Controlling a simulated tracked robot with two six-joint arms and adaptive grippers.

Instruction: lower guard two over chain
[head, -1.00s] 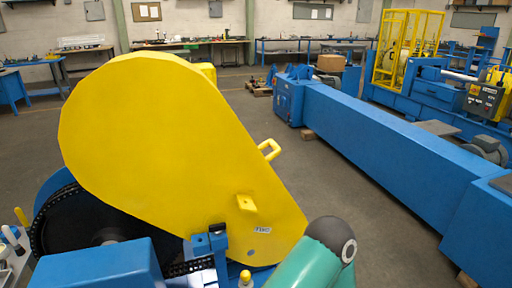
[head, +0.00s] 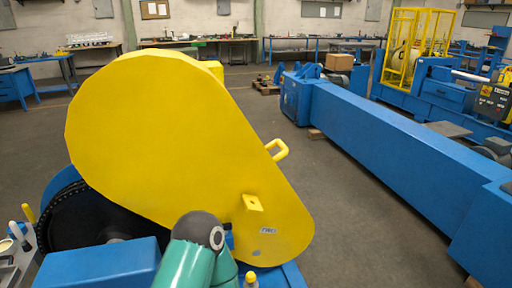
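The large yellow guard (head: 165,140) stands raised and tilted in the middle of the head view, with its broad end up at the left. A small label, not clearly legible, is near its lower right end. It has a yellow loop handle (head: 277,150) on its right edge and a small yellow tab (head: 252,203) on its face. A dark toothed sprocket with chain (head: 75,217) shows uncovered below the guard at the left. A teal arm link of mine with a dark cap rises in front of the guard's lower edge. Neither gripper is in view.
A blue housing (head: 100,265) is at the lower left, beside a grey tray (head: 18,262) with small items. A long blue beam (head: 400,150) runs along the right. Open floor (head: 345,215) lies between guard and beam. Workbenches line the back wall.

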